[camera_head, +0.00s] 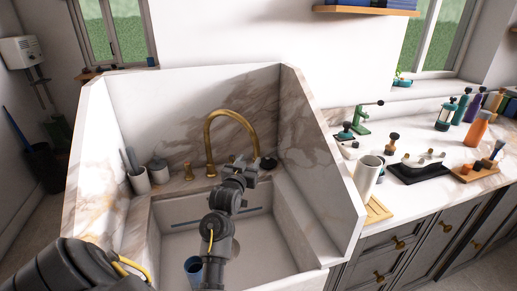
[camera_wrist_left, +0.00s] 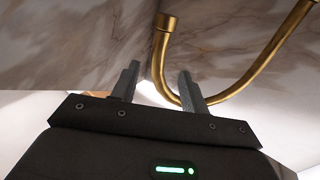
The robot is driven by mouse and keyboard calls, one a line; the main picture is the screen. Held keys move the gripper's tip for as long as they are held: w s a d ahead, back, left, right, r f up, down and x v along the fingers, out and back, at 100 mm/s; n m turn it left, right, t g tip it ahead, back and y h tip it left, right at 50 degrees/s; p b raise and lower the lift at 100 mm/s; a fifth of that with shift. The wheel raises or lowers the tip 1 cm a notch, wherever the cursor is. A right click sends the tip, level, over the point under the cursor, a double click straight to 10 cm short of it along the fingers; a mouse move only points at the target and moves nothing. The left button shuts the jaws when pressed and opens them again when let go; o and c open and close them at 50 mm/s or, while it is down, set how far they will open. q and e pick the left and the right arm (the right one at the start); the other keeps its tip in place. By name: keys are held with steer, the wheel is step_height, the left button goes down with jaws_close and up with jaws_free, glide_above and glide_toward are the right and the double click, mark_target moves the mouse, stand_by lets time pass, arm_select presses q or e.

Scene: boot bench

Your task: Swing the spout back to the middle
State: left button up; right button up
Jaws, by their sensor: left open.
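The brass spout (camera_head: 209,140) rises from the back of the marble sink, arches over and comes down on the right side, its end close to my left gripper (camera_head: 243,166). In the left wrist view the spout (camera_wrist_left: 262,68) curves on the right, and its open end shows at the top, beyond the fingertips. My left gripper (camera_wrist_left: 160,72) is open, with nothing between its two grey fingers. The gripper hides part of the sink's back ledge in the head view. My right gripper is not in view.
High marble walls (camera_head: 325,160) enclose the sink. Bottles and tools crowd the right counter (camera_head: 420,200).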

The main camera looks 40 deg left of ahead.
mark_target(256, 152)
arm_select(q)
steer(key=x, duration=0.3)
steer(key=shift+d, duration=0.2)
steer(key=p+x, duration=0.1)
steer(key=x, duration=0.5)
steer(key=shift+a, duration=0.1)
steer(key=shift+p+x, duration=0.35)
steer(key=shift+x, duration=0.5)
steer(key=shift+f, duration=0.15)
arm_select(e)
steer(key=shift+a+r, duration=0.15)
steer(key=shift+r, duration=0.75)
arm_select(q)
steer(key=shift+c, duration=0.9)
jaws_close()
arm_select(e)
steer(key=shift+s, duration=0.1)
